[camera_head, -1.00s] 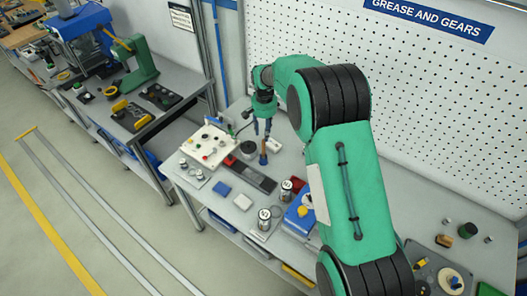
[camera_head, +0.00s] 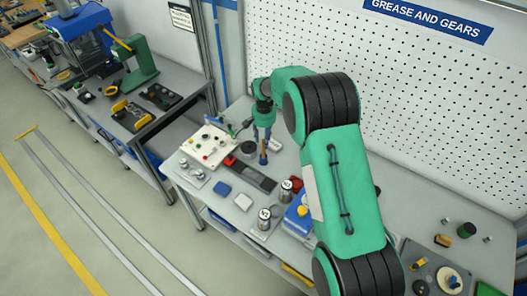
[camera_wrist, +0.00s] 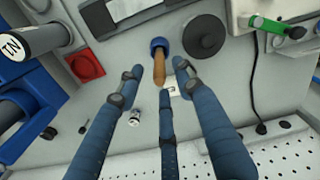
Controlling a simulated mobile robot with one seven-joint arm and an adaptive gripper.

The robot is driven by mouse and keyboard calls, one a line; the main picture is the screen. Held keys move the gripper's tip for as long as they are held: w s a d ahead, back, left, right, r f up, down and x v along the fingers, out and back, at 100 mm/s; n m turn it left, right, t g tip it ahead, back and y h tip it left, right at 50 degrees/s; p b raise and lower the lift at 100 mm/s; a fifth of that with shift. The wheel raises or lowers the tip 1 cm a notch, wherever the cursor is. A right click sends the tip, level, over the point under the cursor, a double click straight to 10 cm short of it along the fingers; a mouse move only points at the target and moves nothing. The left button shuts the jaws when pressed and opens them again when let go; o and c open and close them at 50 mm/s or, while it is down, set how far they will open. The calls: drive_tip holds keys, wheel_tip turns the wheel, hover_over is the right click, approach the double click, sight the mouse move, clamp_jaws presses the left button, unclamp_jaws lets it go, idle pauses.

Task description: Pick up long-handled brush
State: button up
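What looks like the long-handled brush (camera_wrist: 159,66) has a brown wooden handle and a blue round end. In the wrist view its handle points toward my gripper. It also shows in the head view (camera_head: 263,158), small, on the bench below the fingers. My gripper (camera_wrist: 160,88) has blue fingers, spread apart and empty. The handle tip lies near the fingertips, roughly between the left and right ones; I cannot tell whether they touch. My gripper also shows in the head view (camera_head: 263,133), pointing down over the bench.
A dark round piece (camera_wrist: 206,34) lies close beside the brush. A white panel with knobs (camera_head: 206,146), a red block (camera_wrist: 86,65) and labelled cans (camera_head: 264,219) stand around. The pegboard wall (camera_head: 430,110) rises behind the bench. A black cable (camera_wrist: 256,90) lies to the right.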

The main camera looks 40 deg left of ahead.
sight(263, 151)
drive_tip(key=shift+f+p, duration=0.3)
drive_tip(key=shift+f, duration=1.55)
clamp_jaws()
